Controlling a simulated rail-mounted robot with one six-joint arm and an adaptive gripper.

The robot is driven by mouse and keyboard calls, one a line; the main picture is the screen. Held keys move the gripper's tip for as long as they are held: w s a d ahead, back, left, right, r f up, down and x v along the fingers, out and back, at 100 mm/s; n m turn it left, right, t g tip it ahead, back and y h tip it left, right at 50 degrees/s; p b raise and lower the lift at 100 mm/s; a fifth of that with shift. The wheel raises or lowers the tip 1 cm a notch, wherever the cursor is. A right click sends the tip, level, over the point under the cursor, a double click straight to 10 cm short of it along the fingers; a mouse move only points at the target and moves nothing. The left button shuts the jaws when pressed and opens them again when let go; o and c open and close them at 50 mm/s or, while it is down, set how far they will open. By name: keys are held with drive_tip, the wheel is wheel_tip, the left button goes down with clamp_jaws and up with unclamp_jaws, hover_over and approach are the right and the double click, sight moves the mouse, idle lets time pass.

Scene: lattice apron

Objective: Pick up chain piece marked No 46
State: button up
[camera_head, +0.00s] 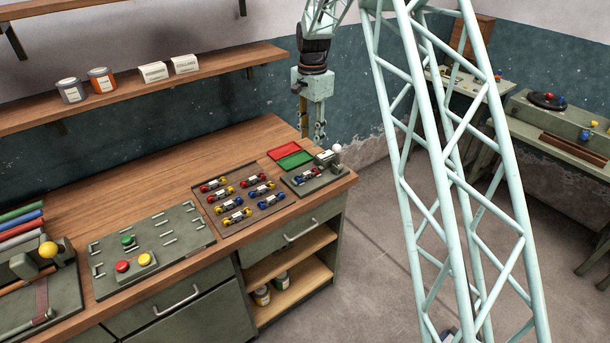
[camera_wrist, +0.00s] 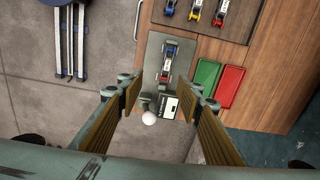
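Several small chain pieces with red, blue or yellow ends and white labels lie in rows on a brown tray (camera_head: 224,203) on the bench; the label numbers are too small to read, so I cannot tell which is No 46. A red-and-blue chain piece (camera_head: 307,175) lies apart on a grey fixture (camera_head: 325,180); it also shows in the wrist view (camera_wrist: 169,62). Three tray pieces, blue (camera_wrist: 170,9), yellow (camera_wrist: 196,10) and red (camera_wrist: 219,13), show at the wrist view's top edge. My gripper (camera_head: 312,138) is open and empty, above and beyond the bench's right end.
Red (camera_head: 284,150) and green (camera_head: 296,159) shallow trays lie behind the fixture. A white ball knob (camera_wrist: 149,118) stands at its end. A slotted panel with coloured buttons (camera_head: 180,235) is left of the tray. A shelf (camera_head: 210,66) runs above the bench.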

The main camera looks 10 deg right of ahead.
drive_tip(key=shift+m, duration=0.4)
drive_tip(key=f, duration=0.1)
drive_tip(key=w+f, duration=0.1)
drive_tip(key=f, duration=0.1)
drive_tip(key=w+f, duration=0.1)
drive_tip(key=shift+w+a+f+p, duration=0.25)
drive_tip(key=shift+a+p, duration=0.05)
drive_tip(key=shift+f, duration=0.15)
hover_over(307, 173)
drive_tip(key=shift+w+f, duration=0.2)
drive_tip(key=shift+f, duration=3.95)
drive_tip(key=shift+p, duration=0.3)
drive_tip(key=shift+s+f+p, duration=0.1)
drive_tip(key=shift+f+p, duration=0.3)
drive_tip(key=shift+f, duration=2.2)
drive_tip(key=shift+c, duration=0.9)
drive_tip(key=c, duration=0.9)
